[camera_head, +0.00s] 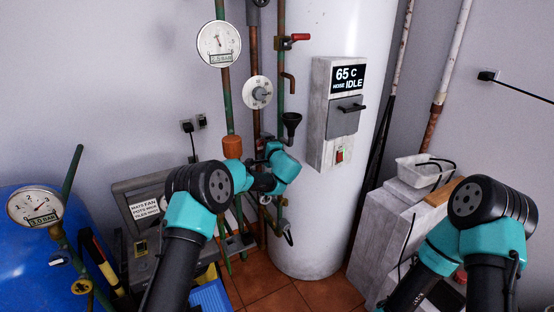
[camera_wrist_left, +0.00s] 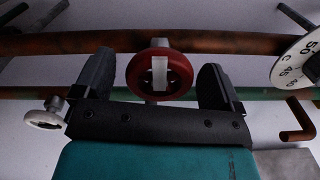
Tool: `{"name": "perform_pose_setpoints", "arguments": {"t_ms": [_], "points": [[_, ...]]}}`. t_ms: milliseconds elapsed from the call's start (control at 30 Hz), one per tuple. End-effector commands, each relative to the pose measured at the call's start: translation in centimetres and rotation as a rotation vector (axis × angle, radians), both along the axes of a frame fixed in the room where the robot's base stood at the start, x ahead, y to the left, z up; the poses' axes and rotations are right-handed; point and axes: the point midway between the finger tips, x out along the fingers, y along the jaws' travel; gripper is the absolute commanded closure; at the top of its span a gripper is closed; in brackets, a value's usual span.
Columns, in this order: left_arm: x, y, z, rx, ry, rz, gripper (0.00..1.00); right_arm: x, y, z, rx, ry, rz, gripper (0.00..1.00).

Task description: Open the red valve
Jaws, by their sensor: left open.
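The red valve (camera_wrist_left: 172,87) is a round red handwheel with a pale bar across its middle, seen in the left wrist view in front of a brown pipe. My left gripper (camera_wrist_left: 157,80) is open, with one dark finger on each side of the wheel and a gap on both sides. Nothing is held. I cannot tell whether the fingers reach as deep as the wheel. In the head view my left gripper (camera_head: 264,143) is close to the vertical pipes, and the handwheel cannot be made out there. My right gripper is out of view; only its arm shows at lower right.
A red lever (camera_head: 299,37) sits higher on the pipes. A white dial (camera_head: 257,92), a gauge (camera_head: 218,43) and a black funnel (camera_head: 291,121) are close by. The white tank (camera_head: 310,235) stands behind. A small white handwheel (camera_wrist_left: 42,119) shows in the wrist view.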

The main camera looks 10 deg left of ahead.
Motion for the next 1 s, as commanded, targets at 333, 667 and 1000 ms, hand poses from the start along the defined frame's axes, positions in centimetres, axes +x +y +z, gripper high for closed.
{"name": "perform_pose_setpoints", "arguments": {"t_ms": [333, 667, 1000], "points": [[-4.2, -3.0, 0.0, 0.002, 0.002, -0.003, 0.10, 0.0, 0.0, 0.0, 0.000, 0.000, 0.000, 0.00], [-9.4, -6.7, 0.0, 0.001, 0.003, -0.004, 0.10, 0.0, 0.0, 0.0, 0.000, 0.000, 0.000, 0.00], [-13.3, -9.3, 0.0, 0.000, 0.002, -0.001, 0.10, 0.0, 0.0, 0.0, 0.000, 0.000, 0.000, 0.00]]}}
